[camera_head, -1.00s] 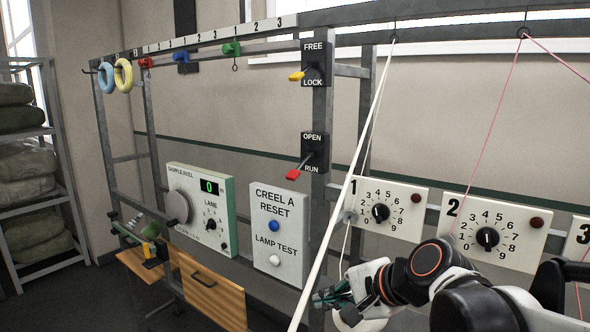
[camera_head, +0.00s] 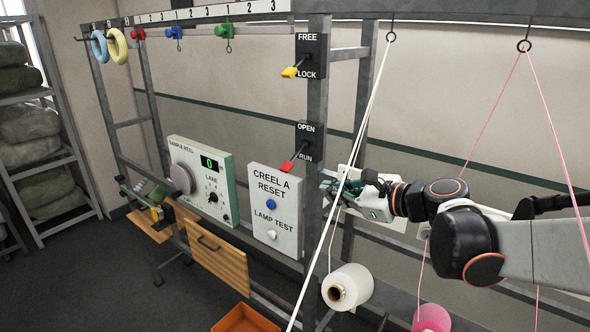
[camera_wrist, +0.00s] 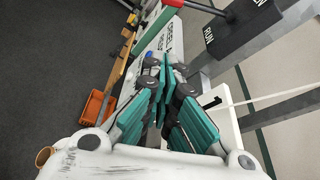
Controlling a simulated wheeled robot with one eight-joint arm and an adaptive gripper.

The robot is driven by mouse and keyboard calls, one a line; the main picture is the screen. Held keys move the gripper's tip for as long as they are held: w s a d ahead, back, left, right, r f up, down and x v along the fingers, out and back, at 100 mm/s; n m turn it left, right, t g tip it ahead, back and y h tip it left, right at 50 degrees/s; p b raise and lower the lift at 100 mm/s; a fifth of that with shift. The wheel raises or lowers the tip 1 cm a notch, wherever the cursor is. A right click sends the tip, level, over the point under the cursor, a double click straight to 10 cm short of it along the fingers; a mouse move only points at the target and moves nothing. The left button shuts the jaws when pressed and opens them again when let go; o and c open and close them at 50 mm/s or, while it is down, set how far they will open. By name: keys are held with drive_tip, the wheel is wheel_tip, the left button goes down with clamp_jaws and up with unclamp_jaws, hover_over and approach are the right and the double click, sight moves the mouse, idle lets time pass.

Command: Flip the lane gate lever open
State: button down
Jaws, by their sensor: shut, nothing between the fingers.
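The lever with a red handle (camera_head: 287,166) sits on a black plate marked OPEN above and RUN below (camera_head: 310,145), on the upright post. The red handle points down and left, on the RUN side. It also shows at the top of the wrist view (camera_wrist: 174,3). My gripper (camera_head: 325,184) is shut and empty, just below and right of the lever plate, apart from the handle. In the wrist view its teal fingers (camera_wrist: 158,85) are together, with the lever ahead and slightly right.
A FREE/LOCK plate with a yellow lever (camera_head: 290,72) is above on the same post (camera_head: 317,110). The CREEL A RESET panel (camera_head: 275,195) is left of my gripper. A white thread (camera_head: 352,160) slants across near it.

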sight(295, 157)
drive_tip(key=shift+a, duration=0.1)
drive_tip(key=w+a+p, duration=0.3)
drive_tip(key=w+a, duration=0.2)
drive_tip(key=a, duration=0.2)
drive_tip(key=shift+w+a+r+p, duration=0.3)
idle(0.4)
drive_tip(key=shift+s, duration=0.1)
idle(0.3)
